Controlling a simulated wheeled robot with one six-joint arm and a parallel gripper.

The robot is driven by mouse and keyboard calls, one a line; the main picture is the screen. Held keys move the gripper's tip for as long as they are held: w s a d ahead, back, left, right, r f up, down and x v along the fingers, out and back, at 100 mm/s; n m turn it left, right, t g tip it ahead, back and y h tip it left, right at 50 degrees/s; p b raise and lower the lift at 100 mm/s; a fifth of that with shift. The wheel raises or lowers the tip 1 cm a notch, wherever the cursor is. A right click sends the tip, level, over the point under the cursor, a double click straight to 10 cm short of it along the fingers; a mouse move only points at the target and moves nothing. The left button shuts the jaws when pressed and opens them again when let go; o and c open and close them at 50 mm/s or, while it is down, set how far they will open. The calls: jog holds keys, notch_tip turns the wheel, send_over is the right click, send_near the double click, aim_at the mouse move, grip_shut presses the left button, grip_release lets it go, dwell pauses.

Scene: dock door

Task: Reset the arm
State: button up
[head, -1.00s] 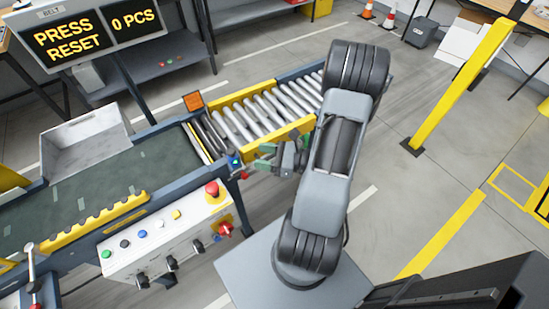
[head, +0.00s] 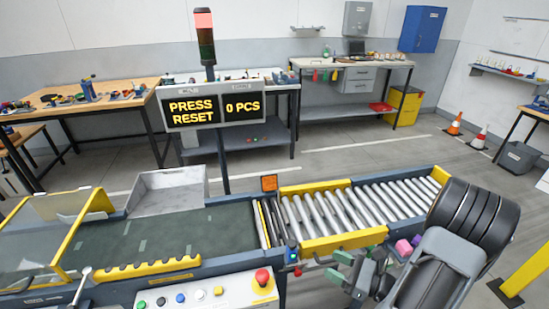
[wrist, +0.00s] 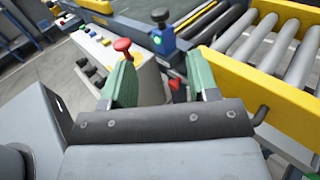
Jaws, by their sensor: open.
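My gripper (head: 343,270) is at the lower right of the head view, beside the near yellow rail of the roller conveyor (head: 330,215). Its two green-padded fingers are apart, with nothing between them. In the wrist view, my gripper (wrist: 162,85) shows the fingers spread, with the red button (wrist: 122,45) of the control panel (wrist: 150,85) and a small blue box (wrist: 165,42) beyond them. My arm is bent at the right of the head view and hides part of the conveyor's right end.
A display (head: 213,106) reads "PRESS RESET" and "0 PCS". The control panel (head: 200,297) has colored buttons and a red mushroom button (head: 262,278). The dark belt (head: 170,240) is empty. A pink block (head: 403,247) shows near my arm. Cones (head: 455,124) stand on the floor behind.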

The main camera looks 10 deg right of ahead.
jog(key=s+a+f+n+g+h, duration=0.1)
jog(key=s+n+g+h, duration=0.2)
jog(key=n+g, duration=0.4)
jog(key=s+a+n+g+h, duration=0.2)
jog(key=s+n+g, duration=0.1)
jog(key=n+g, duration=0.45)
jog(key=w+a+r+n+t+h, duration=0.2)
jog(key=a+r+n+h, duration=0.1)
jog(key=r+n, duration=0.3)
jog(key=w+a+r+n+t+h+p, duration=0.1)
jog(key=w+a+r+n+t+h, duration=0.1)
jog(key=r+n, duration=0.4)
notch_tip(320, 180, up, 3)
jog(key=a+t+h, duration=0.1)
jog(key=a+h, duration=0.1)
jog(key=shift+w+n+h, duration=0.35)
jog(key=shift+h, duration=0.05)
